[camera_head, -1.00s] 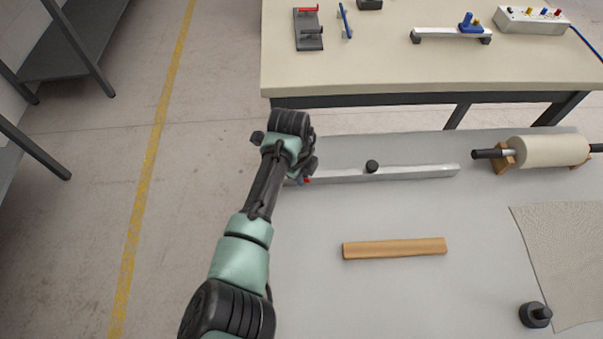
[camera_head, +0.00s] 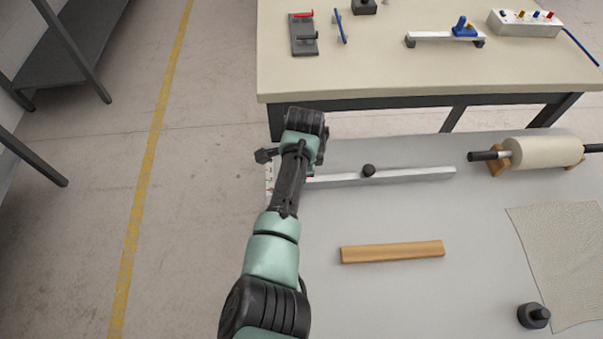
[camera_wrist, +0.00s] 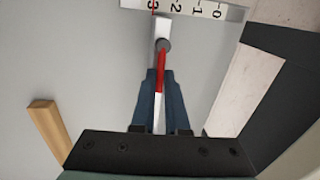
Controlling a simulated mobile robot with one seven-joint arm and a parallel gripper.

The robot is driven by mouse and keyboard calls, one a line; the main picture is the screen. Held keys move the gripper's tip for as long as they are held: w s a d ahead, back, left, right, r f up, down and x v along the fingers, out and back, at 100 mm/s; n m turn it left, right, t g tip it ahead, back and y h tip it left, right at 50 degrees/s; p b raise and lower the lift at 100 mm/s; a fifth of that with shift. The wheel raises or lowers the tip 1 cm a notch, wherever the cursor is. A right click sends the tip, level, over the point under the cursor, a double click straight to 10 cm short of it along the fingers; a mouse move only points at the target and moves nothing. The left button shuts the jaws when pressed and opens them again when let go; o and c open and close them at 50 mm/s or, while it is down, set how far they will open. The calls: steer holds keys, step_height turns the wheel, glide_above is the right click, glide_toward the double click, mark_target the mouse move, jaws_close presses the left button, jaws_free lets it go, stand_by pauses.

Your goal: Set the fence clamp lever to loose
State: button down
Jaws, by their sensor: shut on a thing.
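The fence is a long pale metal bar (camera_head: 410,175) lying across the grey table, with a black knob on top. In the wrist view, the red clamp lever (camera_wrist: 161,65) runs from a grey round pivot at the fence end (camera_wrist: 162,24) down between my fingers. My gripper (camera_wrist: 160,78) has its two blue-grey fingers shut on the lever, one on each side. In the head view my arm hides the lever and most of the fence's left end.
A white scale strip (camera_wrist: 188,7) with numbers crosses the fence end. A wooden strip (camera_head: 392,252) lies in front of the fence. A roll (camera_head: 545,152), a fabric sheet (camera_head: 565,250) and a black weight (camera_head: 534,316) are to the right. A beige bench (camera_head: 420,70) stands behind.

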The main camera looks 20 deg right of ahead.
steer(key=shift+w+n, duration=0.1)
steer(key=shift+n, duration=0.2)
steer(key=c, duration=0.9)
jaws_free()
steer(key=r, duration=0.4)
steer(key=s+r+p, duration=0.1)
steer(key=r, duration=0.3)
steer(key=s+r, duration=0.1)
steer(key=r, duration=0.3)
steer(key=shift+s+a+r, duration=0.2)
steer(key=shift+s+r, duration=0.05)
steer(key=shift+r, duration=0.15)
